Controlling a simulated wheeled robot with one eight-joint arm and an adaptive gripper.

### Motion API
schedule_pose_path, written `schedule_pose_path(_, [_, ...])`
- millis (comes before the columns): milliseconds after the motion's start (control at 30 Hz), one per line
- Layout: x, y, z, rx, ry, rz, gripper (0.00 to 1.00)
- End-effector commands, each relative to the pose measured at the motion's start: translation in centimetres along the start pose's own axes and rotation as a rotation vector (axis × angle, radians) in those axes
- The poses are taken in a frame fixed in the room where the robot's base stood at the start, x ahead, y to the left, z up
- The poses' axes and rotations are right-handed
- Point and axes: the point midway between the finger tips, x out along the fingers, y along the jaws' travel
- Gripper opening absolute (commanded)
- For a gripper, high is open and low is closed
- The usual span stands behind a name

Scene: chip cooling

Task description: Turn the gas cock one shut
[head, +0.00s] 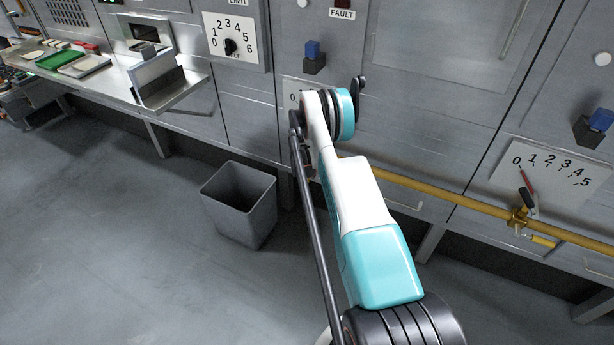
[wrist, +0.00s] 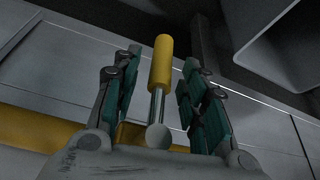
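In the wrist view a gas cock lever with a yellow handle (wrist: 161,62) on a metal stem stands between the two green-padded fingers of my gripper (wrist: 162,68). Gaps show on both sides of the handle, so the fingers are open around it. The lever's foot is near the yellow gas pipe (wrist: 35,127). In the head view my arm hides this cock and my gripper. The pipe (head: 430,188) runs on to a second cock (head: 521,215) at the right, with a yellow handle (head: 543,241). I cannot read the cocks' numbers.
A grey bin (head: 240,205) stands on the floor left of my arm; its rim side shows in the wrist view (wrist: 285,45). A metal shelf (head: 172,88) juts from the panels. A dial plate (head: 555,180) is above the second cock. The floor at left is clear.

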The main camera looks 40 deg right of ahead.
Motion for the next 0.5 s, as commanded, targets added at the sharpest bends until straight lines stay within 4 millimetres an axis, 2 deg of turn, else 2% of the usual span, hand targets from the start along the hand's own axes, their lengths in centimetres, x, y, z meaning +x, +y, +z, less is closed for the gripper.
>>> schedule_pose_path(33, [0.7,0.0,0.1,0.0,0.0,0.0,0.4])
schedule_pose_path(200, [1.6,0.0,0.1,-0.001,0.0,-0.001,0.4])
schedule_pose_path(500, [1.7,0.0,0.1,0.0,0.0,0.0,0.4])
